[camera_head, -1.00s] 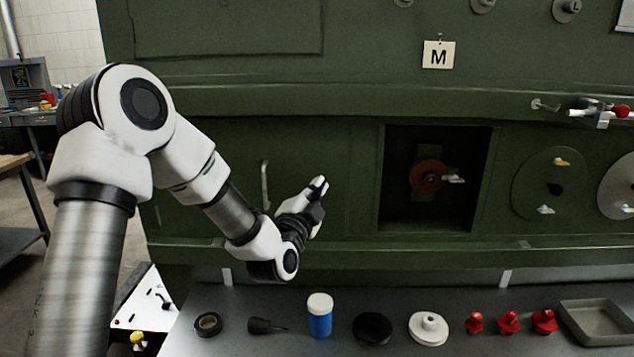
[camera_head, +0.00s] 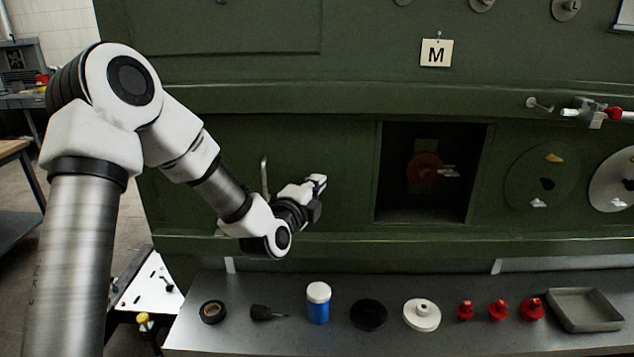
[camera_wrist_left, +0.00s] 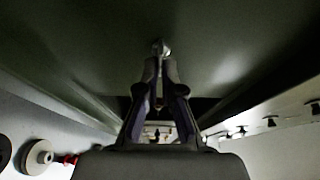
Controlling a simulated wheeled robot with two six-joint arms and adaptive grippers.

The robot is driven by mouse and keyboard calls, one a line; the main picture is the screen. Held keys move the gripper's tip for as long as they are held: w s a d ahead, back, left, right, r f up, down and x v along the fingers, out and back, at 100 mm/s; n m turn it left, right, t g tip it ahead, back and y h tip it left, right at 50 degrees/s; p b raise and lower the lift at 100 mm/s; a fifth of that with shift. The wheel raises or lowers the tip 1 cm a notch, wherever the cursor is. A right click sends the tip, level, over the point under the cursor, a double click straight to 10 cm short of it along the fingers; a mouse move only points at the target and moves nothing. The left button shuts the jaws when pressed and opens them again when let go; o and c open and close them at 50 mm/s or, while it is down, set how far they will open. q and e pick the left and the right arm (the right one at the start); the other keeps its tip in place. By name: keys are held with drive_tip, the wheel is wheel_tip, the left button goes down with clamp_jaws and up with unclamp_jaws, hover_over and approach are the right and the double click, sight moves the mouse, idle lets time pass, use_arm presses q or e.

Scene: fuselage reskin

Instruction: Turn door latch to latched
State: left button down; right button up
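A slim upright metal handle (camera_head: 264,176) is on the green panel, just left of my left gripper; I cannot tell whether it is the door latch. My left gripper (camera_head: 317,182) is in front of the panel, between this handle and a square opening. In the left wrist view its fingers (camera_wrist_left: 162,52) come together at the tips, with a small pale piece there that I cannot identify. Inside the dark opening is a red-brown disc (camera_head: 424,170) with a pale lever (camera_head: 450,172) pointing right. My right gripper is not identifiable in these views.
A grey bench (camera_head: 260,335) below holds a tape roll (camera_head: 212,312), a blue bottle with white cap (camera_head: 318,303), a black disc, a white disc (camera_head: 421,314), several red pieces and a grey tray (camera_head: 585,310). Round plates are on the wall at right.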

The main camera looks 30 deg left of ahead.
use_arm(q)
drive_tip(key=shift+a+r, duration=0.1)
drive_tip(key=c, duration=1.3)
unclamp_jaws()
drive_tip(key=shift+c, duration=0.2)
drive_tip(key=shift+w+a, duration=0.1)
drive_tip(key=shift+a, duration=0.05)
drive_tip(key=s+d, duration=0.1)
drive_tip(key=s, duration=0.6)
drive_tip(key=shift+s, duration=0.2)
drive_tip(key=shift+d, duration=0.1)
